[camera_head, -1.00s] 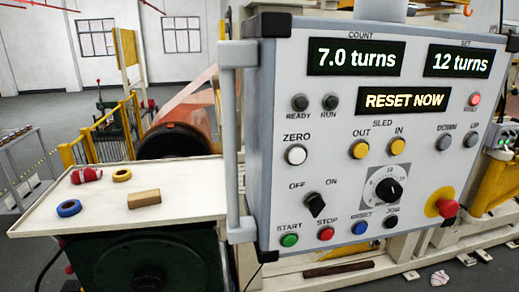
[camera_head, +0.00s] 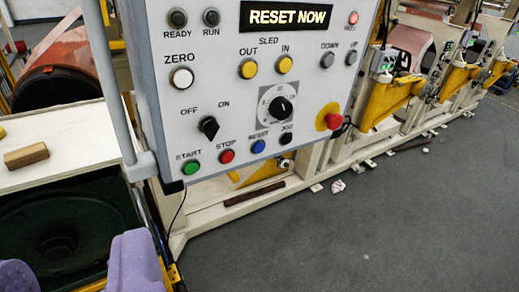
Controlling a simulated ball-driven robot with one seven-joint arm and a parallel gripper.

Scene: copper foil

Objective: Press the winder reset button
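The winder control panel (camera_head: 225,90) fills the upper middle of the view. Its blue RESET button (camera_head: 258,146) sits in the bottom row, between the red STOP button (camera_head: 227,156) and the black JOG button (camera_head: 286,139). The display (camera_head: 286,17) reads RESET NOW, and a red lamp (camera_head: 353,18) is lit at the top right. My gripper (camera_head: 78,264) shows two lavender fingers at the bottom left, apart with nothing between them. It appears below and left of the panel, clear of the RESET button in the picture.
A red emergency knob (camera_head: 331,118) stands out at the panel's right. A grey handle bar (camera_head: 103,75) runs along its left edge. A white tabletop (camera_head: 60,150) with a wooden block (camera_head: 26,155) lies at left. Grey floor (camera_head: 370,235) is open at the lower right.

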